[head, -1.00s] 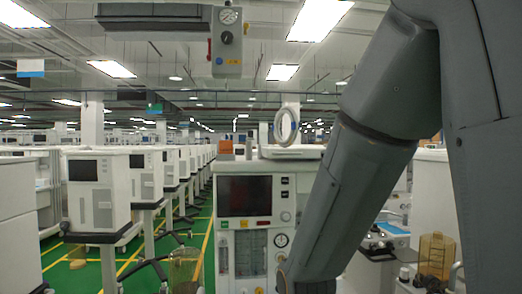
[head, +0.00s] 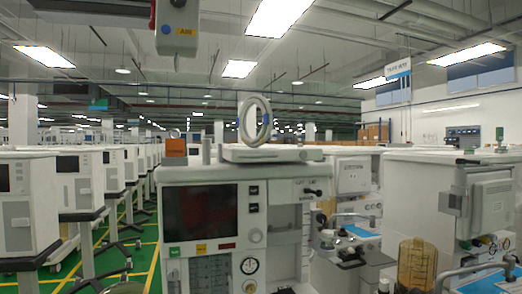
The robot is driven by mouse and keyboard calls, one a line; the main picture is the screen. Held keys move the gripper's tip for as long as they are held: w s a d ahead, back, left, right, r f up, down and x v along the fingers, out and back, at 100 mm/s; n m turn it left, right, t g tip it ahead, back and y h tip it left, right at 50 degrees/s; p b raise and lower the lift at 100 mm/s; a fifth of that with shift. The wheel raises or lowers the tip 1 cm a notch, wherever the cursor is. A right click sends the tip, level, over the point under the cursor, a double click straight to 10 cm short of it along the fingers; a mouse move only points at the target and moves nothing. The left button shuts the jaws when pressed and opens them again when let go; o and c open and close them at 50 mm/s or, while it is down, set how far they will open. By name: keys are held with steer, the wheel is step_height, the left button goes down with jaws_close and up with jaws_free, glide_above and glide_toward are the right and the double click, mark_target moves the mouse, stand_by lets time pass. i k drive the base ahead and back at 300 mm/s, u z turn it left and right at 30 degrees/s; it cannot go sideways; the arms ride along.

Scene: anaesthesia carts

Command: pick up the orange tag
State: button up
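A small orange block-like thing, likely the orange tag (head: 175,148), sits at the left end of the top of the nearest anaesthesia cart (head: 175,174). A grey cylinder (head: 206,150) stands just to its right. My gripper and arm are not in view, so I cannot see whether the gripper is open or shut.
A coiled white hose (head: 255,121) stands on a flat white unit (head: 262,153) on the cart top. Rows of carts stand left; another cart (head: 425,187) stands right. Green floor (head: 142,262) shows as an aisle at left.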

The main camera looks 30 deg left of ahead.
mark_target(175, 148)
steer(key=z, duration=1.55)
steer(key=k, duration=2)
steer(key=u, duration=1.55)
